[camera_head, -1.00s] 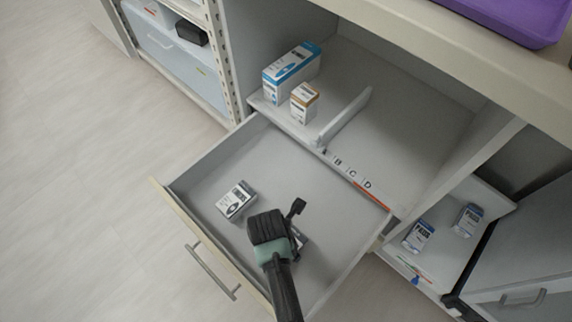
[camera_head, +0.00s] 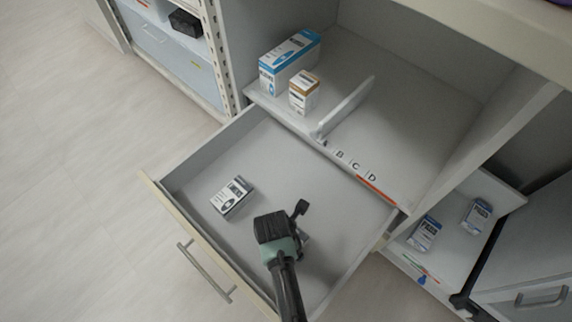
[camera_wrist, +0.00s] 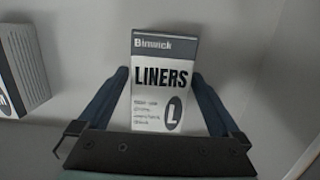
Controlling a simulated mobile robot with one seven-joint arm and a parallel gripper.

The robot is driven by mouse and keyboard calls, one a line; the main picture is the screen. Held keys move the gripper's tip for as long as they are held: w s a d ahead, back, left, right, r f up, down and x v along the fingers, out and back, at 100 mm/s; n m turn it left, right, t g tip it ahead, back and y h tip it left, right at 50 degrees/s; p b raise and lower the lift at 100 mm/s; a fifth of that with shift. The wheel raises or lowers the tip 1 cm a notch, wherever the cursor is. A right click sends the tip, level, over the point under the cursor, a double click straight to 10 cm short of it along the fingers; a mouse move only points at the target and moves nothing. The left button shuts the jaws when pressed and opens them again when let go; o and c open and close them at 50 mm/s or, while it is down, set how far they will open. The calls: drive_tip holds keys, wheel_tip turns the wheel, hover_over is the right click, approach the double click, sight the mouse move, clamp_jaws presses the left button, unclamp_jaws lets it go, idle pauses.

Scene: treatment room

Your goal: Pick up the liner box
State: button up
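The liner box (camera_wrist: 165,55), white with a dark top band and the words "LINERS" and "L", is in the middle of the wrist view. My gripper (camera_wrist: 160,75) has its two dark blue fingers apart, one on each side of the box. Little gap shows between fingers and box, and contact cannot be made out. The box's lower end is hidden behind the gripper body. In the head view my gripper (camera_head: 283,228) is down in the open drawer (camera_head: 320,205), hiding most of the box.
Another white and dark box (camera_head: 232,197) lies in the drawer, left of my gripper; it also shows in the wrist view (camera_wrist: 22,65). A blue box (camera_head: 289,62) and a brown-topped box (camera_head: 304,92) stand on the shelf behind, beside a divider (camera_head: 347,108). The drawer's back is clear.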

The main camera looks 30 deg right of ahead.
drive_tip(key=c, duration=1.4)
drive_tip(key=shift+c, duration=0.3)
drive_tip(key=shift+r, duration=0.15)
